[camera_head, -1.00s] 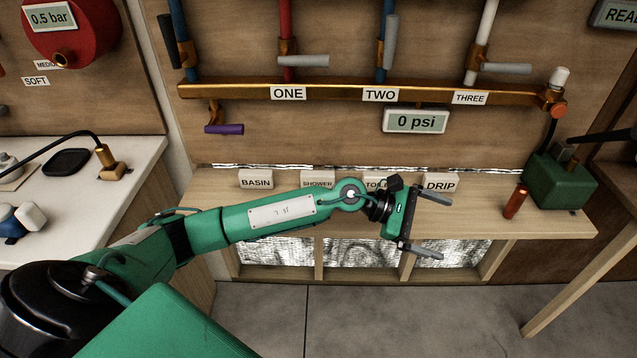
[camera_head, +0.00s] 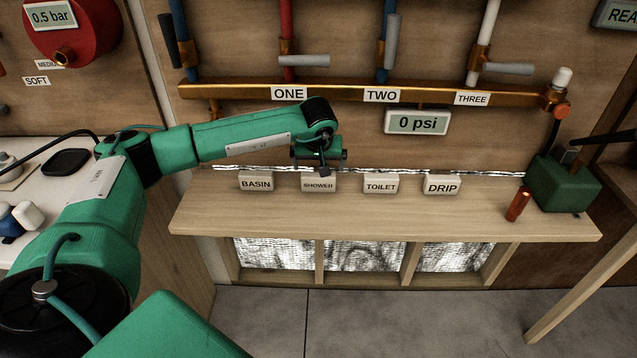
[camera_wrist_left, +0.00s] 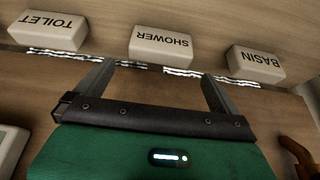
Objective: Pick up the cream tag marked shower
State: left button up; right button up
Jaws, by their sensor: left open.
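The cream tag marked SHOWER (camera_head: 318,184) stands on the wooden shelf, second from the left in a row of tags. It also shows upside down in the left wrist view (camera_wrist_left: 160,46), ahead of the gap between my fingers. My left gripper (camera_head: 323,160) is just above and behind this tag in the head view, seen end-on, its fingers largely hidden there. In the left wrist view the gripper (camera_wrist_left: 156,72) has its two fingers apart with nothing between them. My right gripper is not in view.
The BASIN tag (camera_head: 256,183) stands left of it, the TOILET tag (camera_head: 380,185) and DRIP tag (camera_head: 441,186) right. A copper manifold (camera_head: 230,91) with valve handles runs above. A reddish cylinder (camera_head: 518,204) stands at the right. The shelf front (camera_head: 360,218) is clear.

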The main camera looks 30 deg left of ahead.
aim_at(318, 177)
pick_arm(q)
jog(key=x, duration=0.4)
jog(key=shift+s+x, duration=0.15)
jog(key=shift+x, duration=1.2)
jog(key=shift+s+x, duration=0.1)
jog(key=shift+x, duration=1.25)
jog(key=shift+d+f, duration=0.1)
jog(key=shift+f, duration=0.05)
jog(key=c, duration=0.9)
jog(key=shift+r, duration=5.05)
